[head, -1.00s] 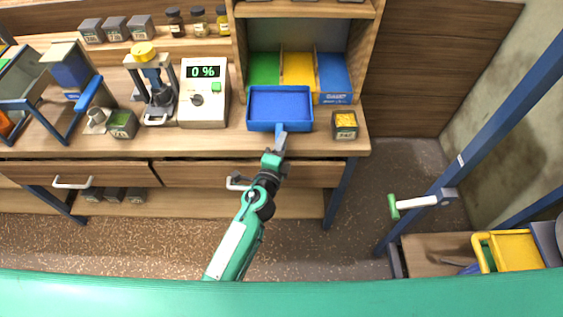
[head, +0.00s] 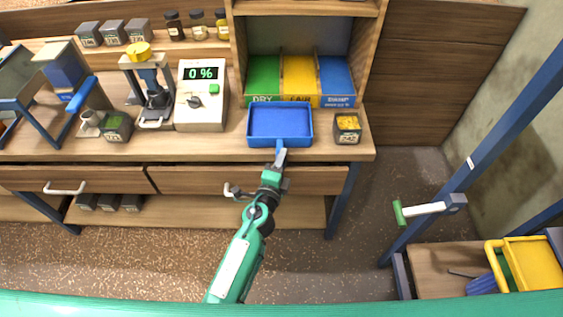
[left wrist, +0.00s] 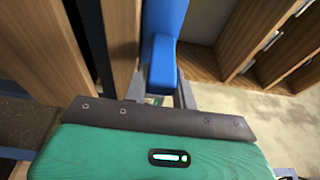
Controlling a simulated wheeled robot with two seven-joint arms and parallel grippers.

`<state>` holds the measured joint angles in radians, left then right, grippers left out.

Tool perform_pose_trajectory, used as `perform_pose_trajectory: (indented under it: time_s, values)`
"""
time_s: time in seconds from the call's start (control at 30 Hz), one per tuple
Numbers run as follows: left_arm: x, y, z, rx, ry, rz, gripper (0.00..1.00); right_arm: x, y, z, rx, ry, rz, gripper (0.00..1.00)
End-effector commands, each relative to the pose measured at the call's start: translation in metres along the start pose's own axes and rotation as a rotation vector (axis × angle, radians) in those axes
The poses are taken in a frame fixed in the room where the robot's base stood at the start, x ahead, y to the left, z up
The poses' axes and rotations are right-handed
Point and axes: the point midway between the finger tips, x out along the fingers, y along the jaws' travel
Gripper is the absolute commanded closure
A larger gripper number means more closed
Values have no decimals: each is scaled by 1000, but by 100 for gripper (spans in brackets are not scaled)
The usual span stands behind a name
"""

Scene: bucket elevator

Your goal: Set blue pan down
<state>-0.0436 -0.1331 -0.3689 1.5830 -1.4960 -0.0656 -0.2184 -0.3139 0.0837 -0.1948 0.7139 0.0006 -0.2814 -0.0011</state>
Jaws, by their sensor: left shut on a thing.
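The blue pan (head: 280,123) is a shallow rectangular tray with a short handle pointing towards me. In the head view it is over the front part of the workbench, in front of the coloured bays. I cannot tell whether its bottom touches the bench top. My left gripper (head: 280,158) is shut on the pan's handle, at the bench's front edge. In the left wrist view the blue handle (left wrist: 161,62) sits between the fingers, and most of the pan is out of view. My right gripper is not in view.
Green (head: 264,78), yellow (head: 299,77) and blue (head: 336,79) bays stand behind the pan. A small box with yellow contents (head: 347,127) is close at its right. The meter reading 0 % (head: 203,96) is at its left. A drawer handle (head: 238,191) juts out below.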

Motion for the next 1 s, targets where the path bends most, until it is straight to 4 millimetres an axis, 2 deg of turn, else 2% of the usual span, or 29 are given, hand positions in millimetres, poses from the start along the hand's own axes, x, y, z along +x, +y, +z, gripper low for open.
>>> perform_pose_trajectory:
  time_s: [0.2,0.23,0.33,0.7,0.87,1.0]
  values:
    - [1,-1,0,1,1,-5,100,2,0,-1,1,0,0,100]
    - [0,2,0,0,0,0,71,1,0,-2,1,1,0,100]
    - [0,1,0,0,0,0,52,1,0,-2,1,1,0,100]
    - [0,-3,0,0,0,0,51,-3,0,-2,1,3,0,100]
    - [-20,1,1,1,0,1,51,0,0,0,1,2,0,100]
    - [-49,2,0,1,1,2,51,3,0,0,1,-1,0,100]
